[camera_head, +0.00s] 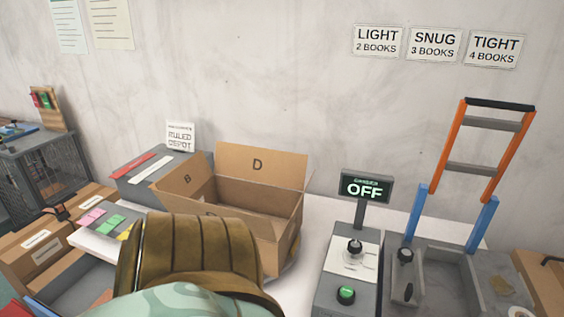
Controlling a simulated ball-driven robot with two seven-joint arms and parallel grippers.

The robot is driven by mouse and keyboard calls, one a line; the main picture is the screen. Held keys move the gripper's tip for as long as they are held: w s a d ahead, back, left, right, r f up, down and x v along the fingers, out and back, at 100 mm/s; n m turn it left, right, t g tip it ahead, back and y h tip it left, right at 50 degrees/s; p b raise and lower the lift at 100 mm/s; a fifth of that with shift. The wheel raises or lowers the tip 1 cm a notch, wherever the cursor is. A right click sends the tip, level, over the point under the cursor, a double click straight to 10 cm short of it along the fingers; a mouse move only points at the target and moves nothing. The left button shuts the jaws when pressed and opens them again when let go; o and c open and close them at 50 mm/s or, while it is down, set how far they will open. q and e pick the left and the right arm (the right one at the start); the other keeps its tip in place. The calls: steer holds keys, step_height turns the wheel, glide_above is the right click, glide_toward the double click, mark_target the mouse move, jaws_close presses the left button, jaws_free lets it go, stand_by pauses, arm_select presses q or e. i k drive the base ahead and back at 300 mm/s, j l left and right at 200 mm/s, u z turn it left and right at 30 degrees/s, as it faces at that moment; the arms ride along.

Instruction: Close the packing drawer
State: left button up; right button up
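No thing in view is clearly marked as the packing drawer. I cannot tell whether this is the drawer, or how far any drawer is out. A large brown ribbed shape close to the camera hides the lower middle. Neither gripper is in view.
An OFF display (364,187) and an orange-and-blue frame (453,140) stand to the right.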

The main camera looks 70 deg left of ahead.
mark_target(70, 294)
steer(key=u, duration=4.15)
